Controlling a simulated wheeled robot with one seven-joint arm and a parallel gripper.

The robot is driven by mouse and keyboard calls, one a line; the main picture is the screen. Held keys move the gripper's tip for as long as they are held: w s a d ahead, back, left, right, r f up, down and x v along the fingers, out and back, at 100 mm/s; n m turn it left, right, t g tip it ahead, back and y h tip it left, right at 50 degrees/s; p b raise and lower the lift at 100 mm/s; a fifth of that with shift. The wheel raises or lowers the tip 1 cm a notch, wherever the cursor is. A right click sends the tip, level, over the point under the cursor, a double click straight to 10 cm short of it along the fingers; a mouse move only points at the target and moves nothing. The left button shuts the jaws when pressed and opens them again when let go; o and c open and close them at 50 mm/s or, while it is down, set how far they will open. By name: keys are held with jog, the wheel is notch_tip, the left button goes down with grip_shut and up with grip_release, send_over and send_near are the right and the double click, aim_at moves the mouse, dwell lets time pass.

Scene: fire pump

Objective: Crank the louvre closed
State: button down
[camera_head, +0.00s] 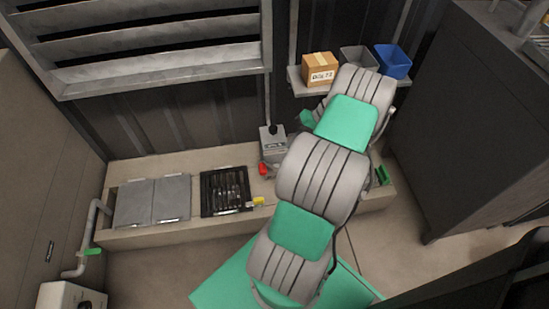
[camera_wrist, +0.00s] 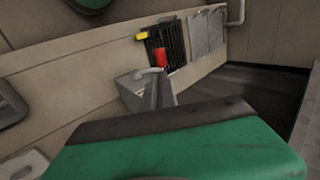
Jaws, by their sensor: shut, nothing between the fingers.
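The louvre (camera_head: 150,45) fills the upper left of the head view. Its grey slats are tilted, with dark gaps between them. A grey crank box (camera_head: 272,142) stands on the ledge below its right end, with a rod rising from it. The crank's red handle (camera_head: 264,170) is at the box's lower left. In the wrist view the crank box (camera_wrist: 138,92) is near the middle, with the red handle (camera_wrist: 160,57) standing above it. My arm covers the area right of the box in the head view. My gripper's fingers do not show in either view.
On the ledge are a black grate (camera_head: 224,190), a yellow piece (camera_head: 258,201) and grey plates (camera_head: 152,201). A shelf holds a cardboard box (camera_head: 320,69), a grey bin (camera_head: 358,60) and a blue bin (camera_head: 392,61). A dark cabinet (camera_head: 465,110) stands at right.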

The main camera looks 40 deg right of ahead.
aim_at(265, 168)
jog(key=b+x, duration=0.5)
jog(key=x, duration=0.8)
jog(key=shift+w+a+f, duration=0.1)
jog(key=shift+w+f, duration=0.1)
jog(key=shift+a, duration=0.15)
